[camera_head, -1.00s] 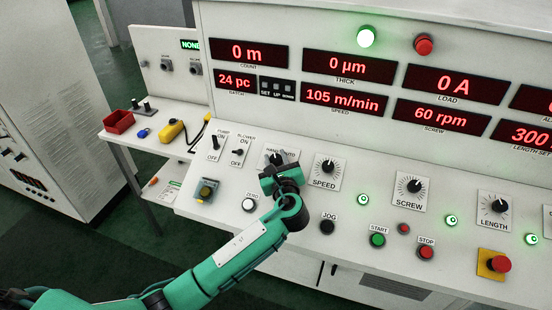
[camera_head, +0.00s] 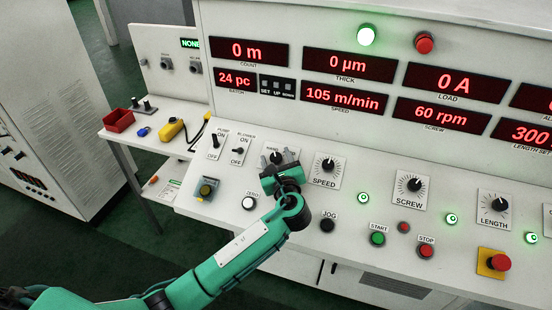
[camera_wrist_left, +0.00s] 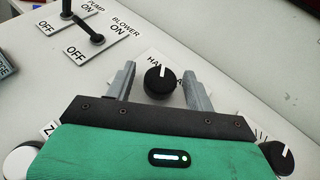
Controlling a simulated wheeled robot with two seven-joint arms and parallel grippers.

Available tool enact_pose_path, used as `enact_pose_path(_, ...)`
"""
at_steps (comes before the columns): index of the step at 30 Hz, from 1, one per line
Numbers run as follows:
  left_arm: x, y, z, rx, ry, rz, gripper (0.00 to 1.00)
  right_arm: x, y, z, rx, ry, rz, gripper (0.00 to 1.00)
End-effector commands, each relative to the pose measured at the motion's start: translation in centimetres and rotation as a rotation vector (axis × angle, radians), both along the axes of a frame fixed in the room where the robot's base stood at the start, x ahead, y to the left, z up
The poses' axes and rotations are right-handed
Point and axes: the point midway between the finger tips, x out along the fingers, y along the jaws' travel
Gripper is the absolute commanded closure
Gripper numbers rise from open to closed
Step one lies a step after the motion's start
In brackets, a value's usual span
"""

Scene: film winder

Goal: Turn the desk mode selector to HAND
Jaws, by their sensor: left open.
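The desk mode selector (camera_head: 276,158) is a black round knob on a white plate, between the BLOWER switch and the SPEED knob. It also shows in the left wrist view (camera_wrist_left: 159,82), with its white pointer line toward the top of the picture. Its label is mostly covered; only "HA" and an "A" can be read there. My left gripper (camera_head: 279,160) is open at the selector. In the left wrist view its grey fingers (camera_wrist_left: 160,84) stand on either side of the knob, with a gap on each side. My right gripper is not in view.
The PUMP switch (camera_head: 215,141) and BLOWER switch (camera_head: 239,150) stand close on the left. The SPEED knob (camera_head: 327,165) is close on the right. The ZERO button (camera_head: 249,203) and JOG button (camera_head: 327,224) lie nearer the panel's front.

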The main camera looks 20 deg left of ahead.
Motion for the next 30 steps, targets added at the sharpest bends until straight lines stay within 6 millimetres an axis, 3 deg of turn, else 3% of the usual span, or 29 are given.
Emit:
enact_pose_path(18,-10.4,-5.9,0.1,-0.003,0.000,-0.001,0.46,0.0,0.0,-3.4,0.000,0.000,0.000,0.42)
enact_pose_path(30,-11.7,-6.5,0.4,0.000,0.000,0.001,0.46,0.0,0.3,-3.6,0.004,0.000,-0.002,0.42)
